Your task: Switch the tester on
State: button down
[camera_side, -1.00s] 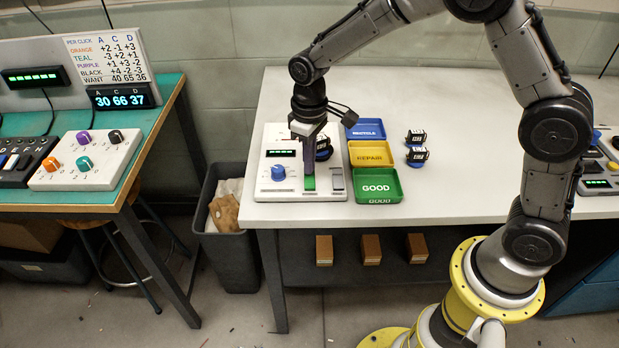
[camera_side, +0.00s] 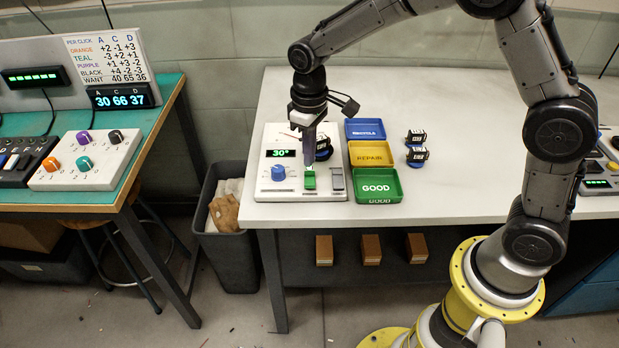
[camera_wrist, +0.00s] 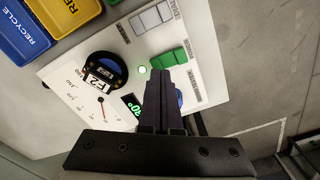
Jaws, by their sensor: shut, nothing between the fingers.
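The tester (camera_side: 265,184) is a white panel at the left front of the white bench. Its display (camera_side: 281,153) reads 30° in green. The green power switch (camera_side: 310,180) is at the panel's front, between a blue knob (camera_side: 278,173) and a grey rocker (camera_side: 337,180). In the wrist view the fingers partly cover the display and the blue knob.
A black servo (camera_wrist: 104,66) sits on the tester behind my gripper. Blue (camera_side: 365,128), yellow (camera_side: 371,154) and green (camera_side: 376,185) trays stand right of the tester. Two more servos (camera_side: 416,146) stand right of them. The bench's middle is clear.

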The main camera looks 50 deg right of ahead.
jog(key=shift+r, duration=2.05)
notch_tip(320, 180, up, 6)
jog(key=t, duration=0.1)
send_over(310, 174)
jog(key=d, duration=0.2)
jog(key=s+d+r+m+t, duration=0.1)
jog(key=s+d+r+t, duration=0.15)
jog(key=s+r, duration=0.55)
jog(key=s+d+f+m+t, duration=0.1)
jog(key=s+f, duration=0.1)
jog(key=s, duration=0.6)
jog(key=s+d+f+m+t, duration=0.1)
jog(key=s+f, duration=0.1)
jog(key=s, duration=0.7)
jog(key=shift+s+f, duration=0.25)
jog(key=shift+s, duration=0.05)
jog(key=shift+d, duration=0.1)
